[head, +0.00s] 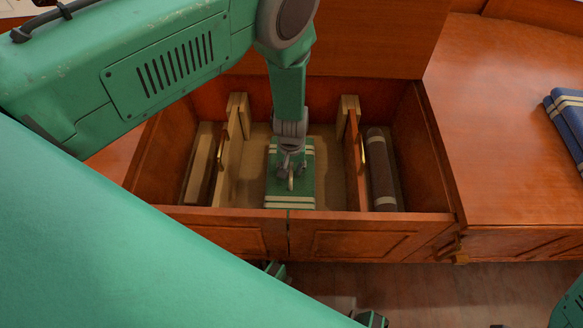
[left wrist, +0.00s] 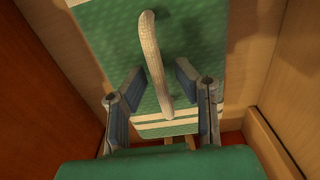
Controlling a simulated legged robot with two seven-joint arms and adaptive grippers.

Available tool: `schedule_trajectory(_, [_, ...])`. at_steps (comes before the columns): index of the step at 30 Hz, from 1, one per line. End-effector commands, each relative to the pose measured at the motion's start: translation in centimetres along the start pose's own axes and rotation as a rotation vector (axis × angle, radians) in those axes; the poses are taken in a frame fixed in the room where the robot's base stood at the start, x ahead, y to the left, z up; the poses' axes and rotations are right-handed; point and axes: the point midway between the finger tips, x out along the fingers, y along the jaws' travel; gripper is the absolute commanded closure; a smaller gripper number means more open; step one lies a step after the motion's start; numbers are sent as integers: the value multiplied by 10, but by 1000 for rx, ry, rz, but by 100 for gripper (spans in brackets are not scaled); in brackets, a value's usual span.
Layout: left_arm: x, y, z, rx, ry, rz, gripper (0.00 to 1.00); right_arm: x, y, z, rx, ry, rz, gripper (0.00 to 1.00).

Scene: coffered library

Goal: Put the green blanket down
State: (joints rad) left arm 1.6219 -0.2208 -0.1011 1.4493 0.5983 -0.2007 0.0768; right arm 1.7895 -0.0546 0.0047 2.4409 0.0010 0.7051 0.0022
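The green blanket (head: 290,196), folded flat with cream stripes at its ends, lies in the middle compartment of the open wooden chest (head: 345,222). In the left wrist view the blanket (left wrist: 205,45) has a cream loop handle (left wrist: 152,55) standing up from it. My left gripper (head: 291,172) reaches down into the compartment over the blanket. In the left wrist view its two fingers (left wrist: 156,86) stand apart on either side of the handle, with gaps between them and it. The blanket's underside is hidden. My right gripper is not visible.
Wooden dividers (head: 355,160) with handles flank the middle compartment. A dark brown roll (head: 380,175) lies in the right compartment. The left one holds a long wooden piece (head: 200,165). A blue striped folded blanket (head: 569,120) lies on the wooden top at the right, which is otherwise clear.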

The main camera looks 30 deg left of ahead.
Motion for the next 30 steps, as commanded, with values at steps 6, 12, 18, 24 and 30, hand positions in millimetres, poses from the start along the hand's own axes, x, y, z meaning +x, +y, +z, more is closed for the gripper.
schedule_trajectory(6, [-1, 0, 0, 0, 0, 0, 74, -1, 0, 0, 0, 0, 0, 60])
schedule_trajectory(12, [-24, 0, -1, -1, 1, 1, 74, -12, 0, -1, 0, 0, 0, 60])
schedule_trajectory(18, [-70, 0, -1, 0, 2, 1, 74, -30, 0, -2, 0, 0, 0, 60])
schedule_trajectory(24, [-105, 0, 0, -1, 1, 1, 74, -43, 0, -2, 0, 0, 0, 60])
schedule_trajectory(30, [-121, 0, 0, 0, -1, 0, 74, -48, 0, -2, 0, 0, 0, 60])
